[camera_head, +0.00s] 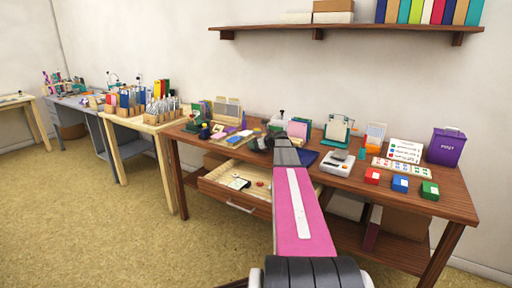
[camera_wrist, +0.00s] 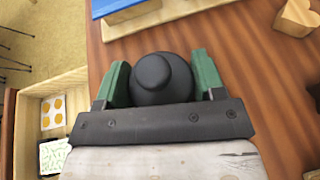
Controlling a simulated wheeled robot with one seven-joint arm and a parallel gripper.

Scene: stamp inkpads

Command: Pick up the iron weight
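The iron weight (camera_wrist: 162,75), dark grey and round with a knob on top, sits between the two green fingers of my gripper (camera_wrist: 162,82) in the wrist view. The fingers stand close along its left and right sides. I cannot tell whether they press on it or leave a thin gap. The gripper's dark plate hides the weight's lower part. In the head view, my arm reaches over the wooden table (camera_head: 338,182), with my gripper (camera_head: 262,143) low near the tabletop. The weight cannot be made out clearly there.
An open drawer (camera_head: 212,182) with cards juts from the table's front; it shows at lower left in the wrist view. A heart-shaped wooden block (camera_wrist: 296,18) lies upper right.

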